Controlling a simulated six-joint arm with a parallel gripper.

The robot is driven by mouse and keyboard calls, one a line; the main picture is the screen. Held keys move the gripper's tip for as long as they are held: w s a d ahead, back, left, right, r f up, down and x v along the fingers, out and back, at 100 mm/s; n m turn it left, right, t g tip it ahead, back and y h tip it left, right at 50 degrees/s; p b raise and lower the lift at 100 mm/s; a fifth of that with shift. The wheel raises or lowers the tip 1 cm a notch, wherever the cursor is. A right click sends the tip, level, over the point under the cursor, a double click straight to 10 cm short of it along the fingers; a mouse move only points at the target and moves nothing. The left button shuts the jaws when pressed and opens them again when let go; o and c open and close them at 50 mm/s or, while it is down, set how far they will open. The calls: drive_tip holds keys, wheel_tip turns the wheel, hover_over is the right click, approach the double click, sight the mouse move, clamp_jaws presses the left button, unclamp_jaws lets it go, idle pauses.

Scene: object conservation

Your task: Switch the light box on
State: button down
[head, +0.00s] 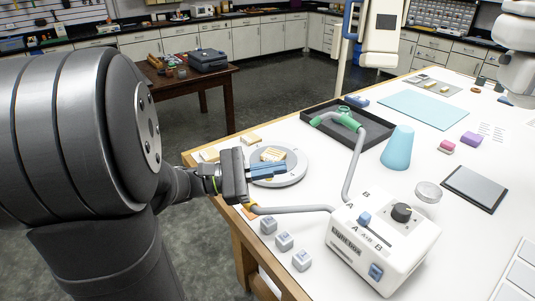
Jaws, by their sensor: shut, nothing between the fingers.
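The light box (345,262) is a white box with lettering on its front, standing at the near right of the white table. Its top carries a black knob (401,212) and a blue slider handle (365,219) beside a slot, near letters A and B. A blue rocker switch (376,271) is on its front face; its position is too small to tell. Two grey gooseneck arms rise from it, one with a green end (343,118). My gripper (284,170), with blue fingers, is shut and empty over a round grey plate (296,176), left of and apart from the box.
Several small grey cubes (285,241) lie left of the box. A blue cone (397,147) and black tray (375,141) stand behind it; a glass dish (428,192) and dark-edged grey pad (474,188) are right. The table's left edge is below my arm.

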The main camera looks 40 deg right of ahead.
drive_tip(key=shift+w+r+m+h, duration=0.3)
drive_tip(key=shift+w+r+m, duration=0.65)
drive_tip(key=shift+r+m, duration=0.4)
drive_tip(key=shift+s+f, duration=0.1)
drive_tip(key=shift+f, duration=0.1)
drive_tip(key=s+a+f+n+y, duration=0.1)
drive_tip(key=s+f+n+y, duration=0.1)
drive_tip(key=s+f+n, duration=0.6)
wheel_tip(320, 180, down, 2)
drive_tip(key=n, duration=0.3)
drive_tip(key=shift+a+y, duration=0.3)
drive_tip(key=shift+w, duration=0.1)
